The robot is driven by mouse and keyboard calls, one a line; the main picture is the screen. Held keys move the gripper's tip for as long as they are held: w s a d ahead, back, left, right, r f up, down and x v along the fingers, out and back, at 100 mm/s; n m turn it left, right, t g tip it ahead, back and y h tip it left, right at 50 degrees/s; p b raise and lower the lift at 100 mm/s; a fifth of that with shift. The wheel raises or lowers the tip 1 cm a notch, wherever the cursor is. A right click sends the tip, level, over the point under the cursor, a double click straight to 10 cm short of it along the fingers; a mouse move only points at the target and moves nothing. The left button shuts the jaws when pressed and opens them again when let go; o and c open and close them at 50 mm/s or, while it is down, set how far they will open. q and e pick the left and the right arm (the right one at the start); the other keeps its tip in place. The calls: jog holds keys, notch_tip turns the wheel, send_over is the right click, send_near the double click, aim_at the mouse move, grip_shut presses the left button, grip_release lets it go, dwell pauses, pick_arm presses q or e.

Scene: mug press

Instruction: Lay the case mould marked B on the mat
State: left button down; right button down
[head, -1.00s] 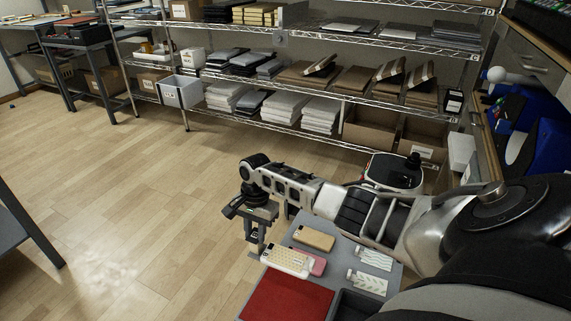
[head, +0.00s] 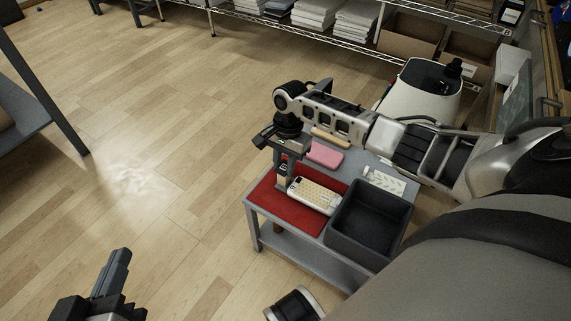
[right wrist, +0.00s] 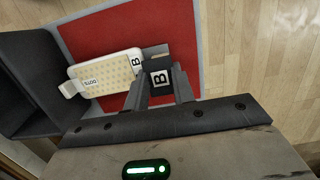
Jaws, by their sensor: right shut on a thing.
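The cream case mould marked B (head: 316,194) is a flat slab with a dot pattern. In the right wrist view the mould (right wrist: 105,72) shows a B label and a DOTS label. It is over the red mat (head: 268,197); whether it touches the mat I cannot tell. My right gripper (head: 284,184) is shut at the mould's end, and in the right wrist view a dark tab marked B shows between its fingers (right wrist: 160,88). The mat also fills much of that view (right wrist: 110,35). My left gripper (head: 112,278) is far off at lower left, its jaws unclear.
A dark open bin (head: 370,220) stands right beside the mat on the grey table (head: 312,262). A pink mould (head: 325,154), a tan mould (head: 331,138) and a white patterned one (head: 384,182) lie behind. Shelving stands at the back.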

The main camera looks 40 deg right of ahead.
pick_arm(q)
jog(key=shift+r, duration=0.15)
pick_arm(e)
jog(key=shift+r, duration=0.1)
jog(key=c, duration=1.2)
grip_release()
jog(key=shift+o, duration=0.2)
notch_tip(320, 180, up, 2)
jog(key=shift+d+p, duration=0.1)
jog(key=shift+p, duration=0.7)
pick_arm(q)
jog(key=f+p, duration=0.1)
jog(key=a+f+g+y+p, duration=0.1)
jog(key=p, duration=0.1)
jog(key=f+m+g+y+p, duration=0.1)
jog(key=shift+s+a, duration=0.2)
jog(key=shift+a, duration=0.15)
pick_arm(e)
notch_tip(320, 180, up, 10)
jog(key=d, duration=0.1)
jog(key=shift+w+d, duration=0.2)
jog(key=shift+w, duration=0.15)
